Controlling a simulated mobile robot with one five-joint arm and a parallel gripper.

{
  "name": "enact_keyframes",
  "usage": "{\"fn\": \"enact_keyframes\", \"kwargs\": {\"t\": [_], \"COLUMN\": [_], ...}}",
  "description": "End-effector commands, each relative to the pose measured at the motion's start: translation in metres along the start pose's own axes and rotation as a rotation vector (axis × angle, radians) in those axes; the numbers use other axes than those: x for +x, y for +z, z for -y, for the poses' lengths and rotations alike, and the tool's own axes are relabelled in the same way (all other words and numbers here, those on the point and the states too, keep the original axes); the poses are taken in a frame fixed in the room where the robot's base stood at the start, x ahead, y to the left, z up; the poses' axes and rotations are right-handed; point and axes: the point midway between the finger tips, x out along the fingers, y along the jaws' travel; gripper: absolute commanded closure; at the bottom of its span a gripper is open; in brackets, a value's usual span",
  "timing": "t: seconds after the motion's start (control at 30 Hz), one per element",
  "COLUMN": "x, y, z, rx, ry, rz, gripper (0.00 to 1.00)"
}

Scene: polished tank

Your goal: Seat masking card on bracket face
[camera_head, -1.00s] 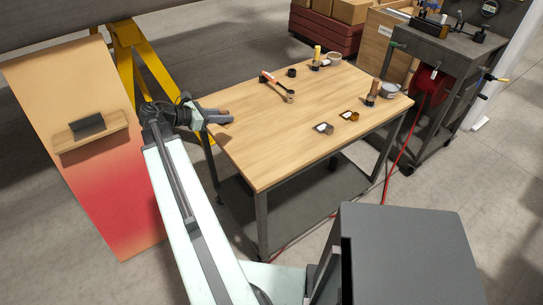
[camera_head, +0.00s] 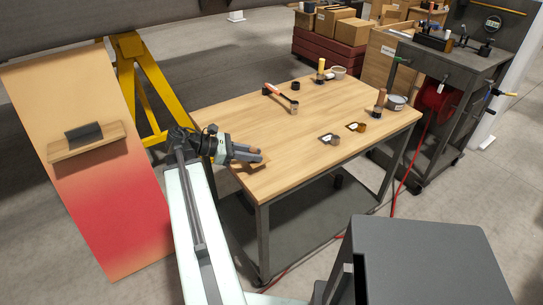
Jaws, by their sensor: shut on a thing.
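My gripper (camera_head: 257,156) is at the left edge of the table, pointing right, with its fingers shut. A small, thin tan piece (camera_head: 260,164) shows at the fingertips; it looks like the masking card, but its tone is close to the tabletop and most of it is hidden. Two small brackets, one grey (camera_head: 335,141) and one bronze (camera_head: 362,127), stand on the right part of the table, well apart from my gripper. Each has a dark-edged white square beside it. I cannot tell which is the task's bracket.
The wooden table (camera_head: 290,170) has clear room in its middle. A hammer-like tool (camera_head: 280,98), brushes and tins stand toward its back and right. A painted panel with a small shelf (camera_head: 88,143) stands at left, near a yellow trestle (camera_head: 150,95). A dark tool cart stands at right.

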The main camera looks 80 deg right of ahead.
Motion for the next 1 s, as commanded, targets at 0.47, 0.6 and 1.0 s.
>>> {"fn": "enact_keyframes", "kwargs": {"t": [0.47,0.6,1.0], "x": [0.048,0.070,0.077], "y": [0.014,0.019,-0.010], "z": [-0.025,-0.036,-0.034], "rx": [0.000,0.000,-0.001], "ry": [0.001,-0.001,0.003], "rz": [0.000,0.001,0.001], "gripper": [1.00,1.00,1.00]}}
